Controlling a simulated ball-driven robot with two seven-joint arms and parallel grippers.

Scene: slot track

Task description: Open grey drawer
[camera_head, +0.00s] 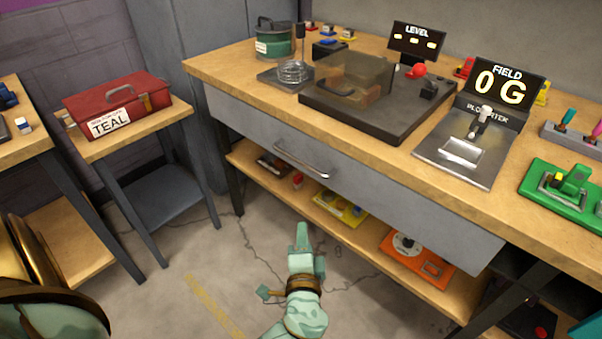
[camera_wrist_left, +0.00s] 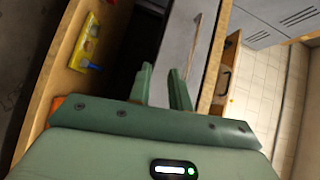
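The grey drawer (camera_head: 400,190) is a long front panel under the wooden bench top, with a curved metal handle (camera_head: 302,162) left of its middle. It looks closed in the head view. My left gripper (camera_head: 302,236) is in front of the bench, below and apart from the handle. In the left wrist view the two fingers of my left gripper (camera_wrist_left: 163,88) are spread with nothing between them. The grey drawer front (camera_wrist_left: 178,40) and its handle (camera_wrist_left: 194,45) are ahead of the fingers there. My right gripper is not seen.
A lower shelf (camera_head: 345,222) under the drawer holds a yellow item (camera_head: 340,209) and an orange item (camera_head: 418,254). A red box (camera_head: 118,102) labelled TEAL stands on a side table at left. The floor before the bench is clear.

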